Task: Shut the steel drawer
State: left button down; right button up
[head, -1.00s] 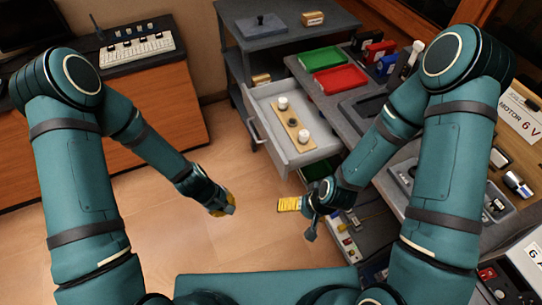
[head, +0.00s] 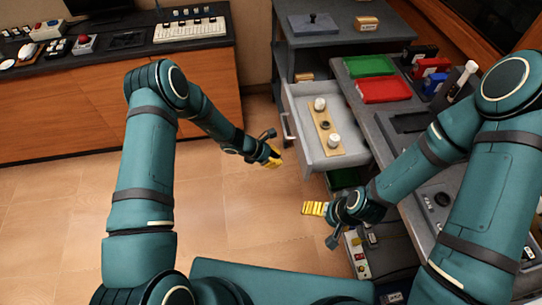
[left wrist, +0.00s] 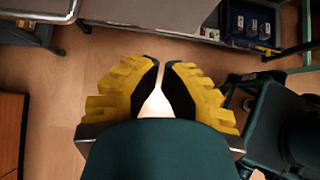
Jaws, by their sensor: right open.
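The steel drawer (head: 339,112) stands pulled out from under the grey bench in the head view. Its bar handle (head: 287,128) is on its left-facing front. My left gripper (head: 274,157) is just left of and below the handle, apart from it, with nothing held. The left wrist view shows its yellow fingers (left wrist: 161,66) with the tips almost together. A light grey panel with a bar shows at the top left of that view, probably the drawer front (left wrist: 40,8). My right gripper (head: 308,208) is open and empty, below the drawer in the picture.
In the drawer lies a wooden board (head: 324,128) with white knobs and a dark ring. Green (head: 368,66) and red (head: 384,89) trays sit on the bench above. A grey shelf unit (head: 345,28) stands behind. Floor (head: 60,225) to the left is clear.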

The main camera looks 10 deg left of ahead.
aim_at(302, 163)
pick_arm(q)
jog(key=d+f, duration=0.1)
jog(key=d, duration=0.1)
jog(key=w+d+f, duration=0.1)
jog(key=d+f, duration=0.1)
jog(key=d, duration=0.1)
jog(key=shift+w+d+f, duration=0.1)
jog(key=shift+w+d, duration=0.25)
jog(key=shift+w, duration=0.05)
jog(key=shift+w+d, duration=0.2)
jog(key=shift+d, duration=0.35)
pick_arm(e)
jog(key=shift+s+f, duration=0.1)
jog(key=shift+f, duration=0.15)
pick_arm(q)
jog(key=shift+d+b, duration=0.15)
jog(key=shift+b, duration=0.15)
pick_arm(e)
jog(key=shift+f, duration=0.1)
